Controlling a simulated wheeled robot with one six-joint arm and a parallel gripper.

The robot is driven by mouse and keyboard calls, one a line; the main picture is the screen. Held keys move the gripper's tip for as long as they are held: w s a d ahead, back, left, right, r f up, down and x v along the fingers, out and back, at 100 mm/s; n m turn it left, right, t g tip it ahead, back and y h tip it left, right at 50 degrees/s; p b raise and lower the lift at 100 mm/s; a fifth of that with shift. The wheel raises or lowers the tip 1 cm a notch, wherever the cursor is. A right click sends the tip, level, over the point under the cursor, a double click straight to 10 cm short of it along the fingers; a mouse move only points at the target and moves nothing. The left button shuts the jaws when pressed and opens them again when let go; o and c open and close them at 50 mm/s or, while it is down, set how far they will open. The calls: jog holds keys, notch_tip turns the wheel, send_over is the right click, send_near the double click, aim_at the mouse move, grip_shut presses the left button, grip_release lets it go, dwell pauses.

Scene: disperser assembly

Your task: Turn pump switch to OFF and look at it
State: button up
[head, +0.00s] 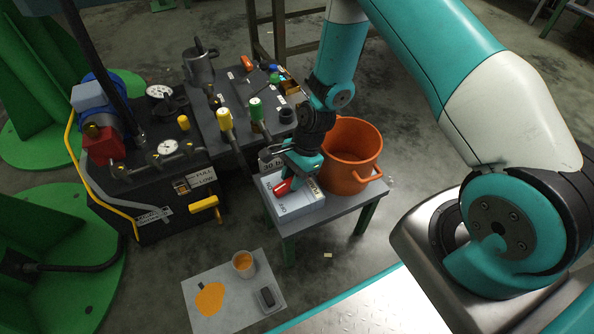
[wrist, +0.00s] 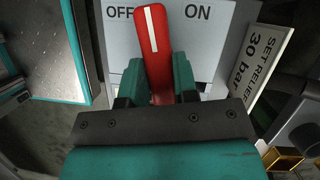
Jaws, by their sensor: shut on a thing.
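The pump switch is a red lever (wrist: 155,42) with a white stripe, on a light grey switch box (wrist: 222,40). In the wrist view the lever points up with a slight lean left, between the OFF label (wrist: 118,12) and the ON label (wrist: 198,13). It is closer to OFF and touches or covers the label's right end. My gripper (wrist: 158,80) is shut on the lever, a finger on each side. In the head view the box (head: 292,207) sits on a small table, and my gripper (head: 296,178) hides part of the red lever (head: 282,187).
An orange bucket (head: 352,150) stands right beside the box on the small table (head: 345,205). The black pump bench (head: 150,220) with gauges and yellow handles is at left. A "SET RELIEF 30 bar" plate (wrist: 257,60) lies close to the box. A stained mat (head: 230,310) holds a cup (head: 243,264).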

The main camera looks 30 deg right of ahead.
jog(key=n+p, duration=0.1)
jog(key=n, duration=0.1)
jog(key=n+g+p, duration=0.1)
jog(key=shift+a+r+n+g, duration=0.2)
jog(key=shift+a+n+g, duration=0.1)
jog(key=shift+n, duration=0.1)
jog(key=n+g+h+p, duration=0.1)
jog(key=n+p, duration=0.1)
jog(key=n, duration=0.1)
jog(key=shift+n, duration=0.3)
jog(key=n, duration=0.2)
jog(key=n+h+p, duration=0.1)
jog(key=shift+f+n+g+h, duration=0.1)
jog(key=shift+n+g+h, duration=0.2)
jog(key=shift+n, duration=0.1)
jog(key=shift+n+h+p, duration=0.45)
jog(key=shift+n+h, duration=0.35)
jog(key=shift+n, duration=1.2)
jog(key=shift+f, duration=0.1)
jog(key=o, duration=0.9)
jog(key=shift+w, duration=0.1)
